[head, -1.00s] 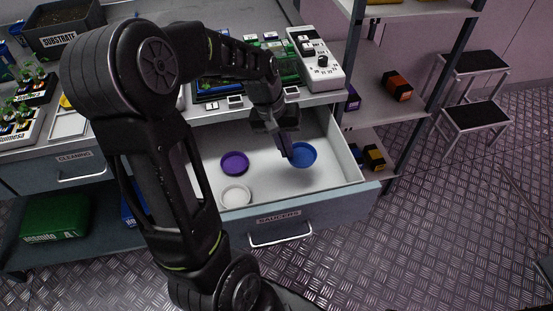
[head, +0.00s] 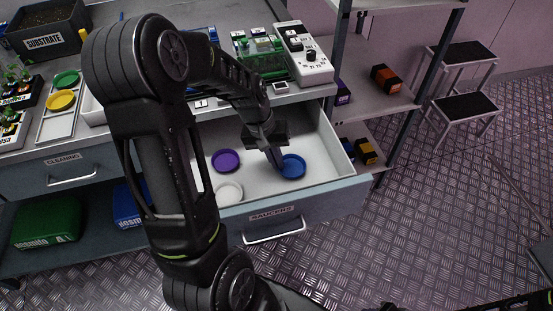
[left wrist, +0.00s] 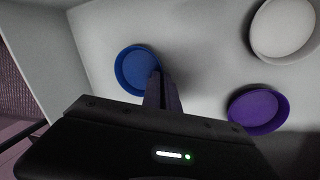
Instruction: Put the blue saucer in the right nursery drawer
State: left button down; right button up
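The blue saucer (head: 291,167) is inside the open right drawer (head: 318,196), labelled SAUCERS, near its right side. It also shows in the left wrist view (left wrist: 137,70). My left gripper (head: 277,163) reaches down into the drawer, its fingers (left wrist: 162,88) close together on the saucer's rim. The saucer looks at or just above the drawer floor; the exact gap is hard to tell. A purple saucer (head: 226,160) and a white saucer (head: 229,191) lie in the drawer to its left. My right gripper is not in view.
The CLEANING drawer (head: 72,172) on the left is shut. Above the open drawer, a white device with knobs (head: 304,55) stands on the counter. A shelf rack (head: 385,95) stands close on the right. A tray (head: 58,126) at left holds green and yellow saucers.

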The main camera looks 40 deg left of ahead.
pick_arm(q)
jog(key=shift+f, duration=0.1)
jog(key=c, duration=2.1)
grip_release()
jog(key=o, duration=0.5)
jog(key=shift+c, duration=0.2)
jog(key=v, duration=1.2)
